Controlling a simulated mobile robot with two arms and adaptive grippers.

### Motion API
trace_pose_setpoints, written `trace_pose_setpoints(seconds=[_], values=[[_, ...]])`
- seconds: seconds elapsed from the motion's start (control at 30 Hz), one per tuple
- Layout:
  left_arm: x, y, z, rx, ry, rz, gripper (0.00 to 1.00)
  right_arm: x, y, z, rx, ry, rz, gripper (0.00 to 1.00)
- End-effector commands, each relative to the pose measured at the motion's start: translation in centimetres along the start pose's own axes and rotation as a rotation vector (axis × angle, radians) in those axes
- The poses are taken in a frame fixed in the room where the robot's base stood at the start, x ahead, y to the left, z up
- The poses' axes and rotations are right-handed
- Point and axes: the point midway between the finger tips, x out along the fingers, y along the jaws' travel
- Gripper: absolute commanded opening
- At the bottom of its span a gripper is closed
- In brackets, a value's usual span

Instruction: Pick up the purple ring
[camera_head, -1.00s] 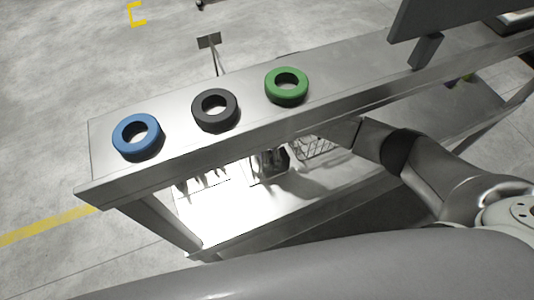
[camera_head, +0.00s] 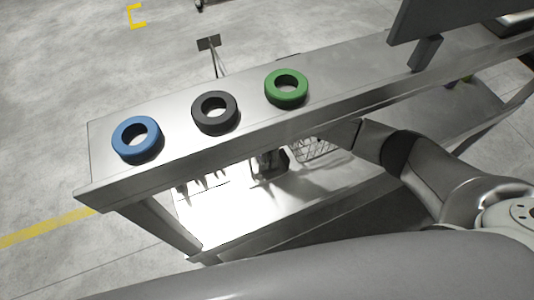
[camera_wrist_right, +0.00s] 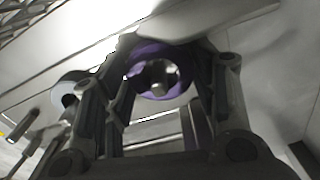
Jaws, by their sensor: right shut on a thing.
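The purple ring (camera_wrist_right: 137,76) shows in the right wrist view, between the two dark fingers of my right gripper (camera_wrist_right: 163,62). The fingers are closed on it from both sides. A small shiny metal piece shows in the ring's hole; I cannot tell whether it passes through. In the head view the purple ring cannot be made out. My right arm (camera_head: 420,170) reaches in from the right under the upper shelf, which hides part of it. My left gripper is not in view.
Blue (camera_head: 124,141), black (camera_head: 215,126) and green (camera_head: 287,99) rings lie on the upper metal shelf (camera_head: 180,116). Below is a brightly lit lower shelf (camera_head: 225,215) with a wire basket (camera_head: 312,149). A dark panel (camera_head: 450,28) stands at the upper right.

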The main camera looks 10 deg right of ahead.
Motion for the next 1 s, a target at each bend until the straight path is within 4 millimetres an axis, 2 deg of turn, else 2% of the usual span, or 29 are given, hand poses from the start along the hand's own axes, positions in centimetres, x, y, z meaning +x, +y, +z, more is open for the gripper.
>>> trace_pose_setpoints(seconds=[0.27,0.7,1.0], values=[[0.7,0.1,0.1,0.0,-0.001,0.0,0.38,-3.2,0.2,-0.1,0.0,0.003,0.004,0.32],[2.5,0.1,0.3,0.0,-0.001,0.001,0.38,-11.8,0.3,0.1,0.001,0.001,0.005,0.32],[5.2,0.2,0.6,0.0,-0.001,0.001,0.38,-11.3,6.4,2.1,0.006,0.0,0.002,0.32]])
